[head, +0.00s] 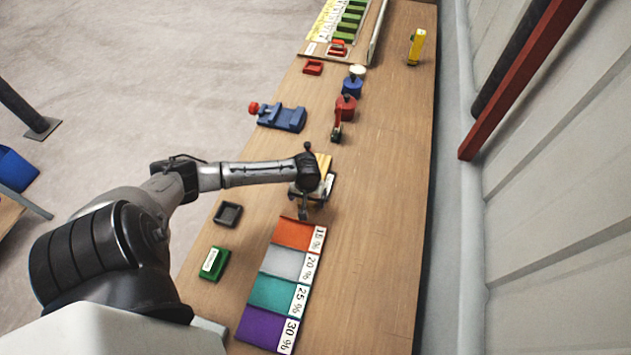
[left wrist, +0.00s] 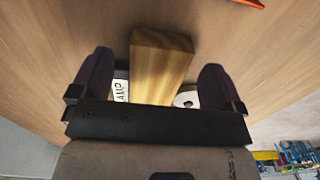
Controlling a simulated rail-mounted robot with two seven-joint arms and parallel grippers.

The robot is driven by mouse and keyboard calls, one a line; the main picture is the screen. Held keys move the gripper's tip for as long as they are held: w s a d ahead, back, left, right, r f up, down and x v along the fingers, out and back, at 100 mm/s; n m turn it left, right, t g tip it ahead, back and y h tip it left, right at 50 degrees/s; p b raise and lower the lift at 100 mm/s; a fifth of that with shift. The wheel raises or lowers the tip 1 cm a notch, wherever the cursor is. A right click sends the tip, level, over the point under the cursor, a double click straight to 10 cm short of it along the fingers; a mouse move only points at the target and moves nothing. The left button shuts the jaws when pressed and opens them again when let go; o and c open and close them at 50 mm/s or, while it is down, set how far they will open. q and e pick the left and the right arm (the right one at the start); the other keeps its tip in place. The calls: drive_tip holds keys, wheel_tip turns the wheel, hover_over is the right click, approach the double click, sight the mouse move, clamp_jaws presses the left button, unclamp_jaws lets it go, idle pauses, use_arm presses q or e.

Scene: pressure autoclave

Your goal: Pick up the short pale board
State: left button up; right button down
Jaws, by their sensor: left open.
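The short pale board (head: 324,162) lies under my left gripper (head: 307,182) on the long wooden bench in the head view, with most of it hidden by the wrist. In the left wrist view the board (left wrist: 160,65) stands between the two dark fingers of my left gripper (left wrist: 157,72). The jaws are open, with a visible gap on each side of the board. A white label reading "AMP" (left wrist: 120,88) and a white round part (left wrist: 187,98) show beside the board, partly hidden. My right gripper is not in view.
Orange, grey, teal and purple panels with percent labels (head: 289,297) lie nearer on the bench. A dark tray (head: 228,214) and a green box (head: 214,263) are at left. A blue vise-like device (head: 282,117) and a red device (head: 345,108) stand beyond.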

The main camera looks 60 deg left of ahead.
use_arm(q)
drive_tip(key=shift+f, duration=1.15)
drive_tip(key=c, duration=1.1)
drive_tip(key=shift+r, duration=0.15)
